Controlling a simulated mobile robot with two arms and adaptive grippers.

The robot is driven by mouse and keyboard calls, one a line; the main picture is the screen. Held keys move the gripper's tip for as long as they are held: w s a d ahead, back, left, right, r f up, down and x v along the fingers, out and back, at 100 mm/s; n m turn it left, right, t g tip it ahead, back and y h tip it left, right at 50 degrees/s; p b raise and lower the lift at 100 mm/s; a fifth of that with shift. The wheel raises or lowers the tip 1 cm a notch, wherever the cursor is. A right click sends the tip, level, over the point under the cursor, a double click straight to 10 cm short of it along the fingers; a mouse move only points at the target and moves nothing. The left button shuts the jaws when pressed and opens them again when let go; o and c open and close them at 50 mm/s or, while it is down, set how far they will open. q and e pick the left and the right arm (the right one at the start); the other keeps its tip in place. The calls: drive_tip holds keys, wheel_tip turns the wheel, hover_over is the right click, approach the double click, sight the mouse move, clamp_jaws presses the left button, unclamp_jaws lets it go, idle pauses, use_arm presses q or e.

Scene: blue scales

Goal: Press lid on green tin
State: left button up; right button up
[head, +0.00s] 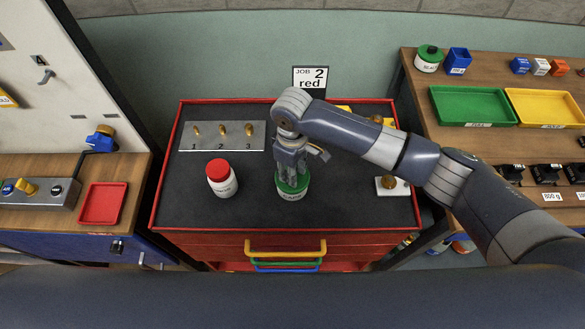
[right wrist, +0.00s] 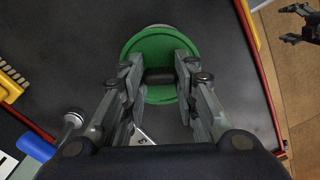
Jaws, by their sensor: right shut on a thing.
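The green tin (head: 292,196) stands upright on the dark top of the red cart, its white labelled side showing below a green lid (head: 303,186). The lid is on the tin's mouth; I cannot tell whether it is pressed fully down. My right gripper (head: 291,172) comes down from above and is shut on the dark knob (right wrist: 160,76) at the lid's middle. The wrist view shows the round green lid (right wrist: 152,47) between and beyond my fingers. A dark gripper, seemingly my left one (right wrist: 292,23), shows at that view's upper right, fingers apart and empty.
A white jar with a red lid (head: 221,178) stands left of the tin. A grey plate (head: 222,143) with brass pegs numbered 1 to 3 lies behind it. A "JOB 2 red" sign (head: 310,77) stands at the back. The cart's raised red rim (head: 152,192) surrounds its top.

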drive_tip(key=shift+p, duration=0.4)
idle(0.6)
drive_tip(key=o, duration=1.5)
drive_tip(key=shift+c, duration=0.2)
drive_tip(key=shift+r, duration=0.1)
wheel_tip(320, 180, up, 2)
drive_tip(key=p, duration=0.2)
drive_tip(key=shift+r+p, duration=0.15)
drive_tip(key=shift+p, duration=0.2)
drive_tip(key=shift+r+p, duration=0.6)
drive_tip(key=shift+r, duration=1.65)
